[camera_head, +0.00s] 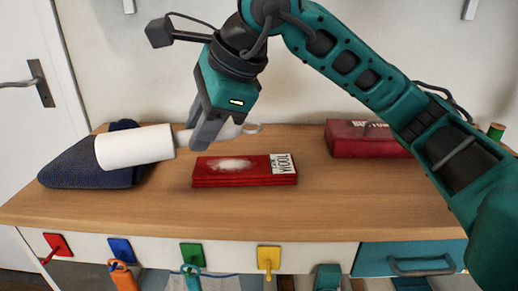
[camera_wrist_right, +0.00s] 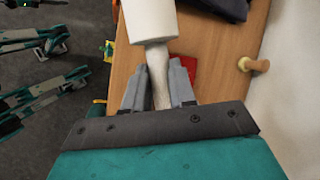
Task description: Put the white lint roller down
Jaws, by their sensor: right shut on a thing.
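The white lint roller (camera_head: 135,147) has a wide white cylinder at the left and a pale handle ending in a loop at the right in the head view. My right gripper (camera_head: 204,138) is shut on its handle. The roller lies roughly level, in front of the dark blue folded cloth in the picture; I cannot tell whether it touches anything below. In the right wrist view the roller (camera_wrist_right: 150,18) points away from my right gripper (camera_wrist_right: 158,85), with the handle between the two fingers. My left gripper is not in view.
The wooden top (camera_head: 330,205) holds a dark blue folded cloth (camera_head: 70,168), a red flat packet labelled wool (camera_head: 235,180) and a red box (camera_head: 365,140). Bare wood shows right of the packet and along the front. Coloured hooks line the front below.

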